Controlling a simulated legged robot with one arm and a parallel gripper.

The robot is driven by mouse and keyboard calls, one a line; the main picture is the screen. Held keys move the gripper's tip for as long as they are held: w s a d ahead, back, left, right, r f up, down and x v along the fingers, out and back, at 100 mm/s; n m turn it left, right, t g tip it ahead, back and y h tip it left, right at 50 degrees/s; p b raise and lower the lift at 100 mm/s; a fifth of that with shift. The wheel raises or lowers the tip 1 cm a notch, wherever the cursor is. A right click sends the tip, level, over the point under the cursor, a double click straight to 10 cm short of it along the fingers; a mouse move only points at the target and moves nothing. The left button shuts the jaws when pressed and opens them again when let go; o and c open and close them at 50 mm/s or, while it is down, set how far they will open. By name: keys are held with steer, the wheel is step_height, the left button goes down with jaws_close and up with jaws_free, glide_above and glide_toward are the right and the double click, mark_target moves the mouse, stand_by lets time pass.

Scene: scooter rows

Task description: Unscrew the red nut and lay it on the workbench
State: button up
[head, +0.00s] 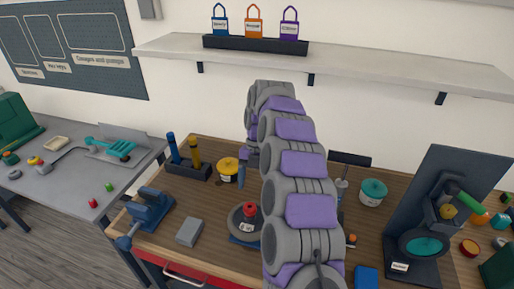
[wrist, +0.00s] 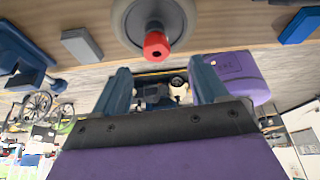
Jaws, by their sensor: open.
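The red nut (head: 250,208) sits on top of a grey round wheel (head: 237,225) on the wooden workbench (head: 213,205). The nut also shows in the wrist view (wrist: 156,46), its hole facing the camera, with the wheel (wrist: 135,20) behind it. My gripper (wrist: 162,82) is open and empty, its two blue fingers apart. The nut lies past the fingertips in the wrist view, not between them. In the head view my arm covers the bench right of the wheel, and only a small part of my gripper (head: 241,174) shows.
A blue vise (head: 150,208) and a grey block (head: 189,232) stand left of the wheel. A yellow-lidded pot (head: 228,168) and a black holder (head: 190,172) are behind. A teal-lidded pot (head: 373,190) and a dark stand (head: 440,200) are right. A shelf (head: 340,62) hangs above.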

steer(key=p+v, duration=1)
steer(key=p, duration=0.1)
steer(key=shift+f, duration=0.15)
steer(key=m+t, duration=0.2)
steer(key=m, duration=0.5)
steer(key=m+t+y+p, duration=0.1)
steer(key=m+t, duration=0.1)
steer(key=m, duration=0.5)
steer(key=m+t+y+p, duration=0.1)
steer(key=m+t, duration=0.1)
steer(key=m, duration=0.5)
steer(key=shift+m+t, duration=0.4)
steer(key=shift+f+b, duration=0.1)
steer(key=shift+b, duration=0.2)
